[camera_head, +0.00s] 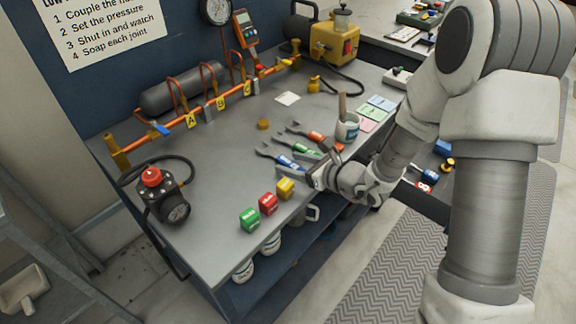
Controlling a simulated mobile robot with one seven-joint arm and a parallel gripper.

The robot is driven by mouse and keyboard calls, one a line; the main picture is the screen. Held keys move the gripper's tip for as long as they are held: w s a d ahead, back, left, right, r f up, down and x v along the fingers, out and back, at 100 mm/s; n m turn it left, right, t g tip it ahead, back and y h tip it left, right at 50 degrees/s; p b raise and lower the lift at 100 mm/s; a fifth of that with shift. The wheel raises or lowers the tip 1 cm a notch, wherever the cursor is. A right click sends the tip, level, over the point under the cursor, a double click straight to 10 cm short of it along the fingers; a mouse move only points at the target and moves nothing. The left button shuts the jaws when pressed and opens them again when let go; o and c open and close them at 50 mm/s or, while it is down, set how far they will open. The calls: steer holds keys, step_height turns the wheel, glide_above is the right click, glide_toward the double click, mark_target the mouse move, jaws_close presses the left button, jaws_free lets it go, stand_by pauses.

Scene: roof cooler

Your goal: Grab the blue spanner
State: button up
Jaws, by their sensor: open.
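The blue spanner (283,160) lies on the grey bench top, its grey jaw end pointing left and its blue handle pointing right. A green-handled spanner (304,153) and a red-handled spanner (315,136) lie just behind it. My gripper (309,177) is open, low over the bench near its front edge, just right of the blue handle's end. I see nothing held in it. The gap between my fingers is small in this view, and I cannot tell how high they are above the bench.
Yellow (285,187), red (268,203) and green (249,219) blocks stand along the front edge, left of my gripper. A cup (347,128) with a brush stands behind my wrist. A copper pipe rig (205,108) runs along the back. The bench's left middle is clear.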

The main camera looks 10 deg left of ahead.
steer(key=shift+w+a, duration=0.15)
steer(key=shift+a, duration=0.05)
jaws_close()
stand_by(0.5)
